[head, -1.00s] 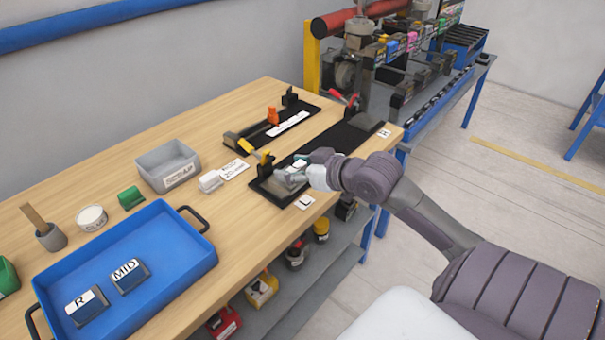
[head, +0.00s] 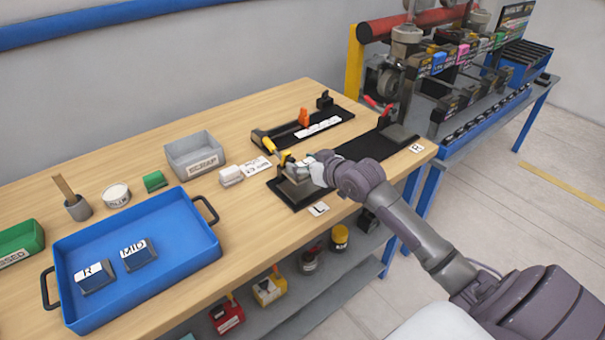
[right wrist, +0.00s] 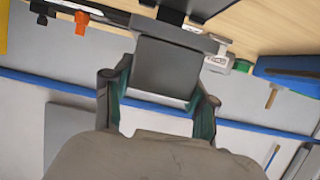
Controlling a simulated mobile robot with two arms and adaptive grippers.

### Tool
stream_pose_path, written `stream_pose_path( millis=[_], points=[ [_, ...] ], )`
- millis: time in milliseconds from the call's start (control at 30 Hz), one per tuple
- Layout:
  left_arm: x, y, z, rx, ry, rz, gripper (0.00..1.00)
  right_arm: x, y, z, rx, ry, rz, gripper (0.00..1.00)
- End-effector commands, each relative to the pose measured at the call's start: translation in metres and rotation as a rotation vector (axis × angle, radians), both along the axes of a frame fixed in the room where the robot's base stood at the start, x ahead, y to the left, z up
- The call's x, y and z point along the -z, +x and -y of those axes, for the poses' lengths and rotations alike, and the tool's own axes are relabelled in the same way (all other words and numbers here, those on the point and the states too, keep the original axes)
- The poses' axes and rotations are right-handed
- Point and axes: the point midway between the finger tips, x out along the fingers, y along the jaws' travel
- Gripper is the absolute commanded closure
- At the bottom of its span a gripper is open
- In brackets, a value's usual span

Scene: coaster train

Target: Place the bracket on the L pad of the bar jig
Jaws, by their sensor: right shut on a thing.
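The bar jig (head: 362,147) is a long dark base at the right part of the wooden bench. Its L end, beside the white L label (head: 318,209), is nearest me. My right gripper (head: 309,172) is at that end, reaching in from the right. In the right wrist view, the gripper is shut on the bracket (right wrist: 166,72), a grey plain-faced piece between the two fingers. The bracket is over or at the L pad; I cannot tell whether it touches, because the gripper hides much of the pad. My left gripper is out of view.
A red-handled clamp (head: 376,106) is by the R end. A second jig (head: 315,127) lies behind. The blue tray (head: 190,217) holds blocks marked R and MID. The scrap bin (head: 195,158) is at the back.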

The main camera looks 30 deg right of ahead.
Motion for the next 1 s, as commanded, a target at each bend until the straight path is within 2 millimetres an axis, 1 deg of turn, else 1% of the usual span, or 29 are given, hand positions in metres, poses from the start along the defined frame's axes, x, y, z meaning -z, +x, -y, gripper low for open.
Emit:
stream_pose_path(
  millis=[67, 200, 400, 500, 867, 900, 967, 1000],
  points=[
    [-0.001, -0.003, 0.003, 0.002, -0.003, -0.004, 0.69, 0.0, 0.005, 0.0, 0.0, -0.001, 0.004, 1.0],
    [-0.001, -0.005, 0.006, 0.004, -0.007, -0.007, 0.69, 0.004, 0.006, 0.0, -0.001, -0.002, 0.004, 1.0],
    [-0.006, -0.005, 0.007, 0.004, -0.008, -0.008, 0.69, 0.032, 0.006, 0.0, 0.0, 0.001, 0.001, 1.0],
    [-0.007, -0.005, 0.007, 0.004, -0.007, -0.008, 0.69, 0.04, 0.006, 0.0, 0.0, -0.001, 0.003, 1.0],
    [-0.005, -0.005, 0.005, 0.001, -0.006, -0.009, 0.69, 0.045, 0.006, 0.0, -0.001, -0.002, 0.004, 1.0],
    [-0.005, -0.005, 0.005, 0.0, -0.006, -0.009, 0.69, 0.047, 0.005, 0.0, -0.001, -0.002, -0.001, 0.42],
    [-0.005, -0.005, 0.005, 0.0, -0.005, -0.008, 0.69, 0.047, 0.005, 0.0, -0.001, -0.002, 0.0, 0.32],
    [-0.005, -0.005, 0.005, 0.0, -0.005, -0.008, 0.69, 0.047, 0.005, 0.0, -0.001, -0.002, 0.0, 0.25]
  ],
)
